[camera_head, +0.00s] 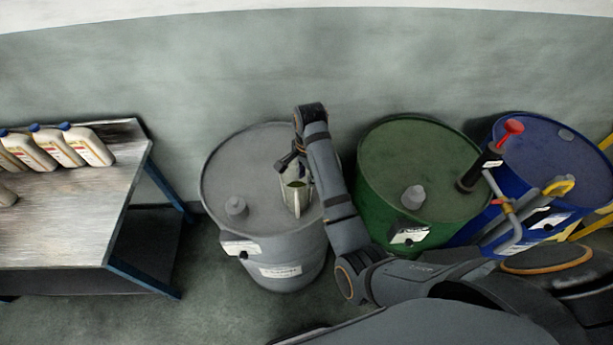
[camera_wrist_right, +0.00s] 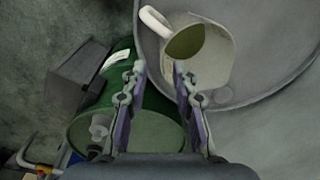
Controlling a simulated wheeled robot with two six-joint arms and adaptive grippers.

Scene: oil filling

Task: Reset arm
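My right arm reaches over the drums in the head view, and its gripper (camera_head: 290,160) is just above and beside a pale jug (camera_head: 296,196). The jug stands on top of the grey drum (camera_head: 262,150). In the right wrist view my right gripper (camera_wrist_right: 158,88) is open, with a clear gap and nothing between its fingers. The jug (camera_wrist_right: 218,68) shows beyond the right finger, with its white handle toward the upper left. It looks apart from the fingers. My left gripper is not in view.
A green drum (camera_head: 415,150) and a blue drum (camera_head: 560,150) stand to the right. A red-handled pump (camera_head: 490,160) is on the green drum's right side. A table (camera_head: 75,205) with several white bottles (camera_head: 55,147) is at left. Floor shows between table and grey drum.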

